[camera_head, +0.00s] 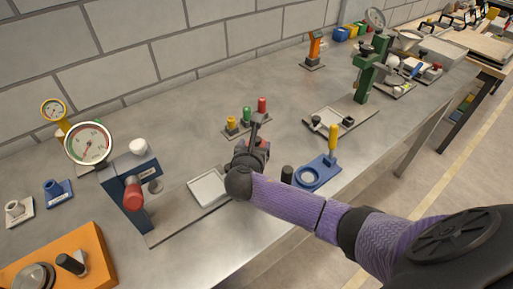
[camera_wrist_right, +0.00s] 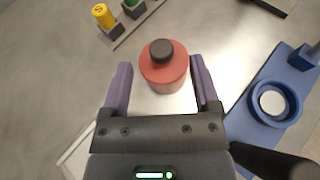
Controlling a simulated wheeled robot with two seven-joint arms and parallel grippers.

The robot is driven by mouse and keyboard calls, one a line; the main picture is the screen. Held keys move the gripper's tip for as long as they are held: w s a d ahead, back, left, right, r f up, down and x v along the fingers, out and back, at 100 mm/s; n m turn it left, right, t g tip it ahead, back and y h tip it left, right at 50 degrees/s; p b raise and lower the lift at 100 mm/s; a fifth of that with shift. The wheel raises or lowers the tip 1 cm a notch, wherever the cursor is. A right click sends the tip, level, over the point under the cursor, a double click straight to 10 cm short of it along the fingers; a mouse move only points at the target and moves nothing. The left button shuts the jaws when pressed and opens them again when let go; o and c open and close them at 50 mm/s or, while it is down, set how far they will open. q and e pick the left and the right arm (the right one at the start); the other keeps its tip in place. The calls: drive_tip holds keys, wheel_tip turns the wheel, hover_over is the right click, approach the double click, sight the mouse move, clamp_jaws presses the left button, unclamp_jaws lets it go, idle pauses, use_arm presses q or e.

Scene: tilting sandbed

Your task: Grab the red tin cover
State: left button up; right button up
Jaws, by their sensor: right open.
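The red tin cover (camera_wrist_right: 165,75), a round red piece with a dark knob on top, sits in the upper middle of the right wrist view. My right gripper (camera_wrist_right: 161,72) is open, with one purple finger on each side of the red piece. I cannot tell whether the fingers touch it. In the head view my right gripper (camera_head: 257,140) is over the middle of the bench and hides most of the red piece. My left gripper is not in view.
A blue fixture with a ring (camera_head: 307,176) and a yellow-handled tool (camera_head: 332,140) stands close on the right. A stand with yellow, green and red plugs (camera_head: 247,115) is behind. A blue press with a gauge (camera_head: 130,180) stands left.

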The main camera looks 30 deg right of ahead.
sight(257, 140)
drive_tip(key=b+x, duration=0.1)
drive_tip(key=x, duration=0.2)
drive_tip(key=shift+f, duration=0.1)
drive_tip(key=shift+w+d, duration=0.1)
drive_tip(key=shift+d, duration=0.05)
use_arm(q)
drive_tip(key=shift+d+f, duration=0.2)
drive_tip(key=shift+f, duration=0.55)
use_arm(e)
drive_tip(key=shift+c, duration=0.2)
clamp_jaws()
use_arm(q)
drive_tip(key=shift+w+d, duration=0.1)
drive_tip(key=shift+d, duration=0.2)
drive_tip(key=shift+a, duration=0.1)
